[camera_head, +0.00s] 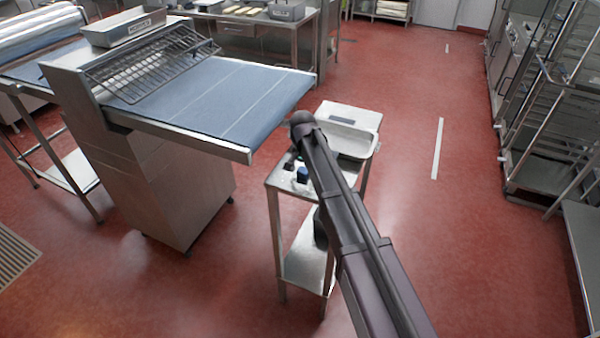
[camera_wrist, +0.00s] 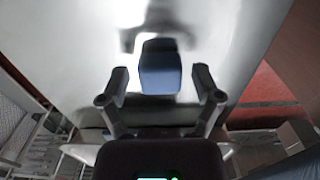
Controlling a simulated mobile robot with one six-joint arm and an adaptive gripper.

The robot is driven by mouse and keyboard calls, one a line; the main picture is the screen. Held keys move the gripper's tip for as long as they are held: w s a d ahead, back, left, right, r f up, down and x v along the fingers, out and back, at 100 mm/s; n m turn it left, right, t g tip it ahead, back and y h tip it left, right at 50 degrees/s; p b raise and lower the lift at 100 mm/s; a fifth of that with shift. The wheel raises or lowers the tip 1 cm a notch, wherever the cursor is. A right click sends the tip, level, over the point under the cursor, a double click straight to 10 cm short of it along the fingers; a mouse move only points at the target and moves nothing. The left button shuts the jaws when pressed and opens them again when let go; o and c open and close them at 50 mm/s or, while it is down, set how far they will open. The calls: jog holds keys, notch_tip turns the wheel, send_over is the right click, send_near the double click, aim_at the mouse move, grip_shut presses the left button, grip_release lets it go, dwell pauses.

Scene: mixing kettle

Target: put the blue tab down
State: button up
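The blue tab (camera_wrist: 160,68) is a small rounded block with a darker top edge. In the wrist view it sits between the two fingers of my gripper (camera_wrist: 160,78), with a clear gap on each side. The fingers are apart and do not touch it. The tab appears to rest on the shiny metal top of a small stand; a dark shadow or reflection shows beyond it. In the head view the blue tab (camera_head: 302,175) shows on the small steel stand (camera_head: 275,182), beside my arm. My arm hides most of my gripper there.
A pale tray or scale (camera_head: 350,118) stands at the back of the same small stand. A machine with a blue belt (camera_head: 225,100) is close on the left. Wire racks (camera_head: 555,110) stand at the right. The red floor between is clear.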

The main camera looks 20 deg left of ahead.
aim_at(302, 171)
jog(key=c, duration=0.7)
jog(key=shift+r, duration=0.15)
jog(key=shift+c, duration=0.2)
notch_tip(302, 171, up, 4)
jog(key=p, duration=0.4)
jog(key=shift+f, duration=0.25)
jog(key=s+d+r+p, duration=0.1)
jog(key=s+d, duration=0.9)
jog(key=s, duration=0.2)
jog(key=shift+d, duration=0.3)
jog(key=shift+r, duration=0.1)
